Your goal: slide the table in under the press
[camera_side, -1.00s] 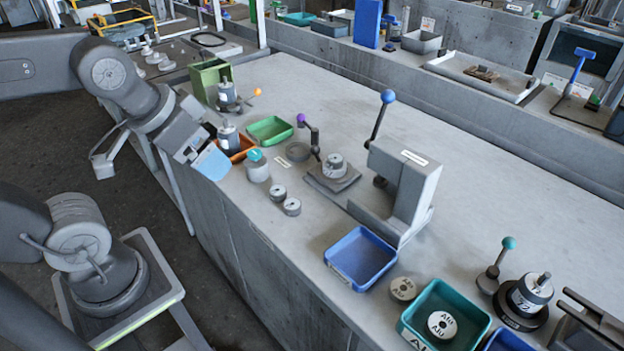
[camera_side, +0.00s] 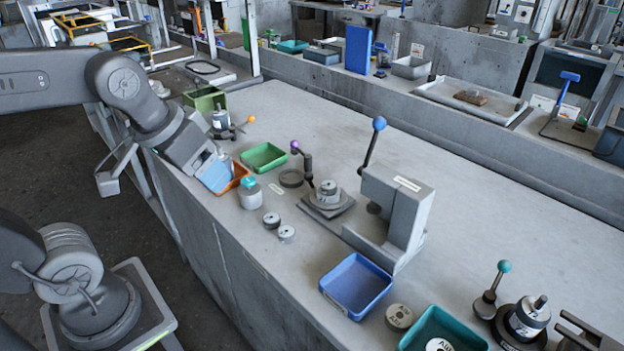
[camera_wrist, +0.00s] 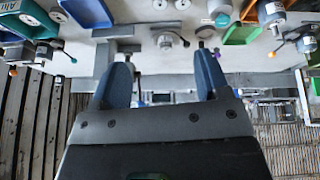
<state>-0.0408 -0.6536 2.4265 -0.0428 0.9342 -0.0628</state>
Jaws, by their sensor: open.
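The press (camera_side: 408,215) is a grey upright block with a blue-balled lever, standing mid-bench in the side view. Its sliding table (camera_side: 343,208) is a flat grey plate just left of the press, outside its throat. A round metal part (camera_side: 328,190) sits on the plate, and a purple-knobbed handle (camera_side: 307,165) rises at its far left side. My gripper (camera_side: 217,173) is at the left, over the bench's front edge, apart from table and handle. Its two blue fingers are spread and empty in the wrist view (camera_wrist: 165,75), where the press (camera_wrist: 104,60) shows at left.
A teal-capped cylinder (camera_side: 250,195) stands just right of my gripper, with an orange tray (camera_side: 238,177) partly hidden behind the fingers. Two small discs (camera_side: 286,234) lie in front of the table. A blue bin (camera_side: 356,286) stands at the press's near side. The bench's back is clear.

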